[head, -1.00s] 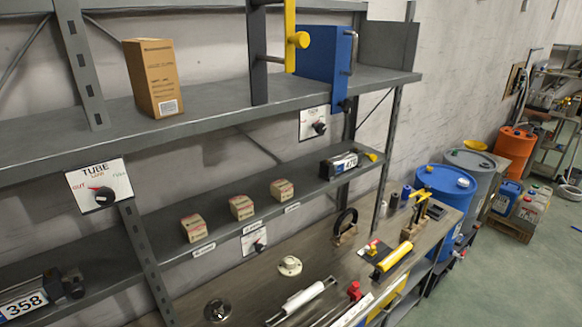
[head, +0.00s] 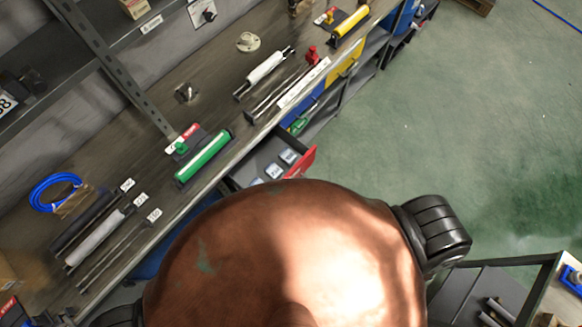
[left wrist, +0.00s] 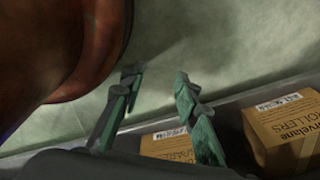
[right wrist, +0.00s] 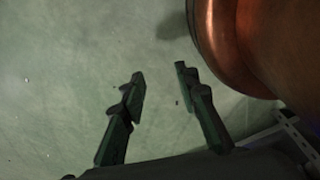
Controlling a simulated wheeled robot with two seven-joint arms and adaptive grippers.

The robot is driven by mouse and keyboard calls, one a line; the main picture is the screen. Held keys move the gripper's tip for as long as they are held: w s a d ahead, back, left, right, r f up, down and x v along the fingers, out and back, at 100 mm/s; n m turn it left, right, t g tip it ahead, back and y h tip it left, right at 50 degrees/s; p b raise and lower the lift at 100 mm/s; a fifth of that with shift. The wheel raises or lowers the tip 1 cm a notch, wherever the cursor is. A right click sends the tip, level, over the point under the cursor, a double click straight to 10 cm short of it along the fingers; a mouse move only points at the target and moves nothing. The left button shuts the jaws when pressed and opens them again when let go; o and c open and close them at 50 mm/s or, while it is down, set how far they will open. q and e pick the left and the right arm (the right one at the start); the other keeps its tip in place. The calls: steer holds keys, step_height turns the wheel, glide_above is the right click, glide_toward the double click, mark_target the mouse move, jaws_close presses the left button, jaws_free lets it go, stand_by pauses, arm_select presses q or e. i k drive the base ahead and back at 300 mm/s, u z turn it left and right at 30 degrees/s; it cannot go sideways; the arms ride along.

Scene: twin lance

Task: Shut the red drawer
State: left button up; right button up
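The red drawer is pulled open under the bench in the head view. Its red front (head: 301,163) stands out from the bench, and several small pale items lie in its grey inside (head: 262,160). My own copper-coloured body covers part of it. Neither gripper shows in the head view. In the left wrist view my left gripper (left wrist: 157,77) is open and empty, with boxes beyond it. In the right wrist view my right gripper (right wrist: 160,75) is open and empty above the green floor. The drawer shows in neither wrist view.
The bench (head: 140,130) carries a green roller (head: 203,157), a white roller (head: 264,68) and a blue cable coil (head: 55,190). A yellow front (head: 343,70) is further along. A cart (head: 535,290) stands at lower right. The green floor (head: 430,110) right of the bench is clear.

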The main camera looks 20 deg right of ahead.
mark_target(253, 165)
steer(key=z, duration=0.2)
steer(key=k, duration=0.4)
steer(key=z, duration=1.3)
steer(key=k, duration=0.45)
steer(key=u, duration=0.6)
steer(key=i, duration=0.25)
steer(key=u, duration=0.05)
